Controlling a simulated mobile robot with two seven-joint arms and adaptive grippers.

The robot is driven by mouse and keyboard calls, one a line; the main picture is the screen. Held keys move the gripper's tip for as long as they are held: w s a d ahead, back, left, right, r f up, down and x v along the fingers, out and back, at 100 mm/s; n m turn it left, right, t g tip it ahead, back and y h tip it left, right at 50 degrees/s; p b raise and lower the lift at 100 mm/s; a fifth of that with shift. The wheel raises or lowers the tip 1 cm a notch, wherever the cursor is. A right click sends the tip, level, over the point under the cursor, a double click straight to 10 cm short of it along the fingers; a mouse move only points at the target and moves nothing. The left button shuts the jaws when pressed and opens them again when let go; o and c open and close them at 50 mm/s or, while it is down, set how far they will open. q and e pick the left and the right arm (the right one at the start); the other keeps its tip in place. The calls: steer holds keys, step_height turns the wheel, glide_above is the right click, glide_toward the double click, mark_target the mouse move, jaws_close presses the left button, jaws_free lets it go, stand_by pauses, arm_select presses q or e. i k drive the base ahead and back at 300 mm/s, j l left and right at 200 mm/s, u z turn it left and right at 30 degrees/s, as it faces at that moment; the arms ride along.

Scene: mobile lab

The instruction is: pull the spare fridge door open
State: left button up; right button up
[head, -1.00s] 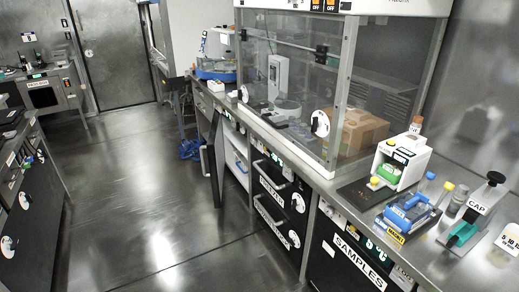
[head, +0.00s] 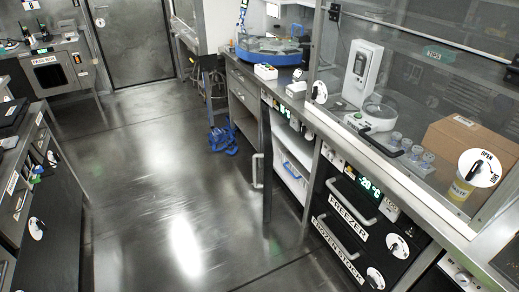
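A dark cabinet door (head: 266,160) stands swung out from the bench front, seen nearly edge-on, with an upright bar handle (head: 256,171) on its left side. Behind it a white-lined compartment (head: 291,174) with shelves shows, so this unit is open. A small green display (head: 281,109) sits above it. No readable label marks it as the spare fridge, so I cannot tell if it is the one. Neither of my grippers is in view.
Right of it are closed black drawers labelled FREEZER (head: 348,205) and FROZEN STOCK (head: 338,245). A glass-fronted hood with a cardboard box (head: 468,145) is above. Another bench (head: 40,180) lines the left.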

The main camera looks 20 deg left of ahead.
mark_target(267, 154)
steer(key=i+j, duration=0.2)
steer(key=j, duration=0.2)
steer(key=i+j, duration=0.15)
steer(key=j, duration=0.2)
steer(key=i+j, duration=0.2)
steer(key=j, duration=0.2)
steer(key=i+j, duration=0.2)
steer(key=j, duration=0.2)
steer(key=i+j, duration=0.2)
steer(key=j, duration=0.15)
